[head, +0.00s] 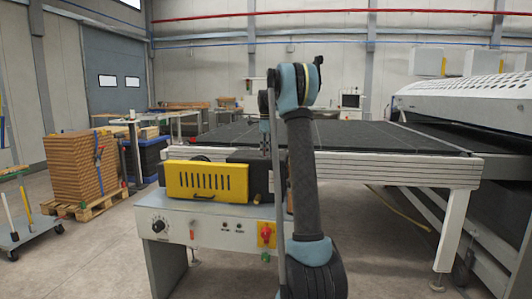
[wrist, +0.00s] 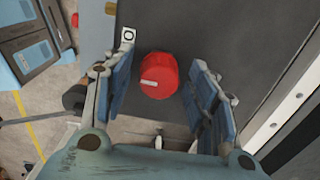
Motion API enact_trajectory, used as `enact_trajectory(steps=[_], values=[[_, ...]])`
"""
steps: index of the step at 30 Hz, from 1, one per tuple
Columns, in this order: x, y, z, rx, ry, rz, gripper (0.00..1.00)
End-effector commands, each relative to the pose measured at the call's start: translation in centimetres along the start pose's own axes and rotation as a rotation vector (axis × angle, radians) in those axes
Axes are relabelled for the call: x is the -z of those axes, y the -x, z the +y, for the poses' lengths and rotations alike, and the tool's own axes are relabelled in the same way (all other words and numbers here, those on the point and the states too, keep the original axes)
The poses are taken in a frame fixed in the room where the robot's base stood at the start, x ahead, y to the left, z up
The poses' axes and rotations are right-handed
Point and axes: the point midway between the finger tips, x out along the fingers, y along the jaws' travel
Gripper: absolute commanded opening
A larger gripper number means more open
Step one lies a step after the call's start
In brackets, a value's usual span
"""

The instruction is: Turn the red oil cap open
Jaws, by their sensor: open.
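The red oil cap (wrist: 158,76) is round with a short white mark on its left side. In the wrist view it sits on a dark grey surface (wrist: 210,28), next to a white tag with a black "O" (wrist: 128,35). My gripper (wrist: 150,72) is open, with one blue-padded finger on each side of the cap. Gaps show between both fingers and the cap, so neither appears to touch it. In the head view I cannot make out the cap; my arm stands in front of part of the machine.
The machine has a yellow vented panel (head: 206,181), a black knob (head: 158,225) and a red switch on a yellow plate (head: 266,235). A long dark-topped table (head: 380,138) extends behind and right. Stacked boards on a pallet (head: 78,168) stand left.

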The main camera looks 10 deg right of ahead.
Motion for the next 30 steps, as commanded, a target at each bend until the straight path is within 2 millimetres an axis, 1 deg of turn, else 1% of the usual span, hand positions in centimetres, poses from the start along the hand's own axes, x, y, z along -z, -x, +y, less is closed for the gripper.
enact_trajectory(steps=[9,11,12,15,23,30], values=[[0.00,-0.22,0.00,0.000,0.000,0.000,0.53],[0.00,-0.21,0.00,0.000,0.000,0.000,0.39],[0.00,-0.21,0.00,0.000,0.000,0.000,0.30],[0.00,-0.21,-0.01,0.000,0.000,0.000,0.08],[0.01,-0.20,-0.05,0.001,0.009,0.000,0.08],[0.02,-0.19,-0.09,0.002,0.088,0.000,0.08]])
